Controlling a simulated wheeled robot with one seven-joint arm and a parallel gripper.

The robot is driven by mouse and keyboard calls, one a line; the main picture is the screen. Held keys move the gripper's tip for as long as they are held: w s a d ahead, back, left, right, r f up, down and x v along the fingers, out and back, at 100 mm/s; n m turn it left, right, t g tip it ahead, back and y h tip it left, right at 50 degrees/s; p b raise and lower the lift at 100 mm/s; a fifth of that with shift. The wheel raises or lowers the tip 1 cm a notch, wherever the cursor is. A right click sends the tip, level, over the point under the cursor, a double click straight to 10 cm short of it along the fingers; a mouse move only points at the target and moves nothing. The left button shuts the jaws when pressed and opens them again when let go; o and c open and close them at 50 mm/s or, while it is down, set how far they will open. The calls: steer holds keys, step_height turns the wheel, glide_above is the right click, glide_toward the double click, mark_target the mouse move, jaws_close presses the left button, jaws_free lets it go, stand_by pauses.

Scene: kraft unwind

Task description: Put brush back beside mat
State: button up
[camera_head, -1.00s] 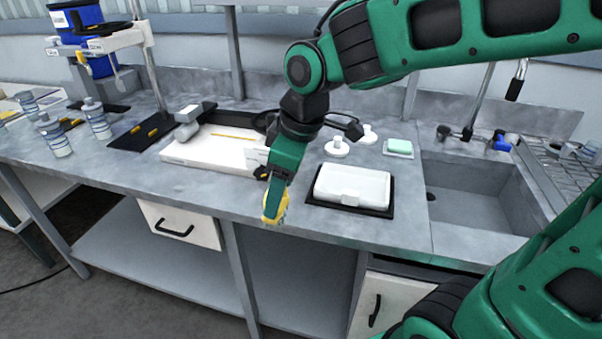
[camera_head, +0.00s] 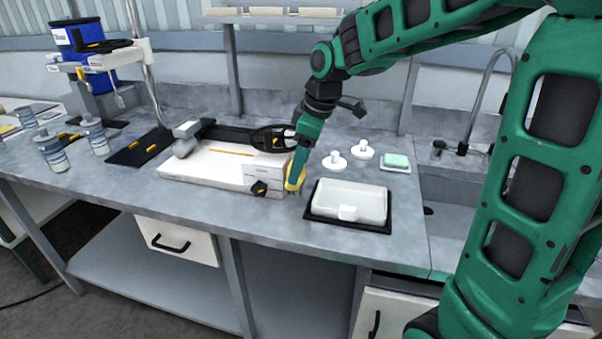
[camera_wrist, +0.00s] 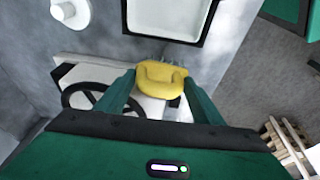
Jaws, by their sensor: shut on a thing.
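My gripper (camera_head: 296,187) is shut on the yellow brush (camera_head: 298,179), just left of the black mat (camera_head: 381,226). In the wrist view the brush (camera_wrist: 162,77) sits between the green fingers, its pale bristles pointing toward the mat side. The fingers hide part of the brush in the head view. I cannot tell whether the bristles touch the counter.
A white boxy device (camera_head: 215,170) with a black handwheel (camera_head: 272,139) stands close left of my gripper. Two white knobbed discs (camera_head: 335,161) and a green block on a dish (camera_head: 397,161) lie behind the mat. The sink is at right. Bare counter (camera_head: 270,220) lies in front.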

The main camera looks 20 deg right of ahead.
mark_target(301, 176)
steer(key=shift+w+d+f, duration=0.1)
steer(key=shift+w+f, duration=0.05)
steer(key=shift+f, duration=0.75)
steer(key=shift+w+d+f, duration=0.1)
steer(key=shift+f, duration=0.75)
steer(key=o, duration=1.1)
steer(key=shift+f, duration=0.1)
steer(key=v, duration=1.2)
steer(key=s+d+f+m+g, duration=0.1)
steer(key=s+d+f+m, duration=0.3)
steer(key=s, duration=0.5)
steer(key=s+d+f+m+h, duration=0.1)
steer(key=s+d+f+m, duration=0.3)
steer(key=s, duration=0.5)
steer(key=s+d+f+m+g, duration=0.1)
steer(key=s+d+f+m, duration=0.3)
steer(key=s+d+m, duration=0.3)
steer(key=shift+s+f+m+g+h, duration=0.1)
steer(key=shift+s+m+g+h, duration=0.1)
steer(key=shift+s+m, duration=0.5)
steer(key=shift+s+f+m+g+h, duration=0.15)
steer(key=shift+s+m, duration=0.25)
steer(key=shift+s, duration=0.5)
steer(key=shift+r, duration=0.1)
